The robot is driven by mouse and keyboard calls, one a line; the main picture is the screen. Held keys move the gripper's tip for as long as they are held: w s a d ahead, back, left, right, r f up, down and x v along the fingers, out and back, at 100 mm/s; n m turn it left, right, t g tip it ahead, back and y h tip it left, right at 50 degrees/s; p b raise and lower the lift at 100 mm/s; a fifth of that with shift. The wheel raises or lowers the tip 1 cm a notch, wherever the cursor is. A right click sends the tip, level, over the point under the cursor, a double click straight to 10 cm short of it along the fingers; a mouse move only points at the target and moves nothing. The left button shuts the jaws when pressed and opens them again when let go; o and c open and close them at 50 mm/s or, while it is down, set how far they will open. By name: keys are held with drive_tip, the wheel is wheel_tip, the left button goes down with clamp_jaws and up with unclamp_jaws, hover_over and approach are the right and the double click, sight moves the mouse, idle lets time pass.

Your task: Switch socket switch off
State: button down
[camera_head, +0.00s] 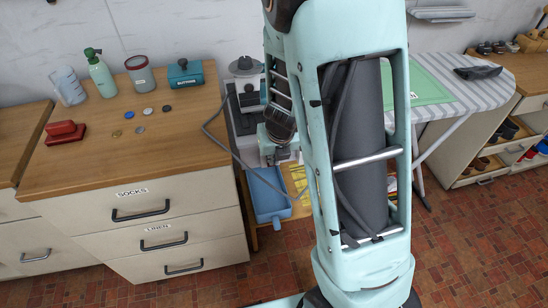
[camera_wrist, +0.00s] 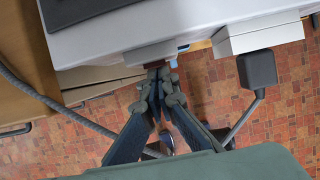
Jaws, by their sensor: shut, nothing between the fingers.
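In the wrist view a pale grey housing (camera_wrist: 180,22) fills the top. A small dark reddish-brown piece (camera_wrist: 149,53) sits on its lower edge; it may be the switch, but its on or off position cannot be told. My gripper (camera_wrist: 160,72) is shut and empty, its fingertips just below this piece; whether they touch it is unclear. To the right, a grey block (camera_wrist: 258,37) on the housing has a dark plug (camera_wrist: 257,69) with a cable beside it. In the head view the grey appliance (camera_head: 240,118) stands right of the drawers, partly hidden by my arm.
A wooden chest of drawers (camera_head: 140,221) with bottles, a red stamp-like object (camera_head: 64,131) and several small discs stands left. A blue bin (camera_head: 268,196) is below the appliance. A grey cable (camera_head: 224,142) loops beside it. An ironing board (camera_head: 471,93) stands right.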

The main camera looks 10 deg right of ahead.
drive_tip(key=shift+r, duration=0.2)
drive_tip(key=shift+r+p, duration=0.6)
drive_tip(key=shift+p, duration=0.3)
drive_tip(key=shift+s, duration=0.1)
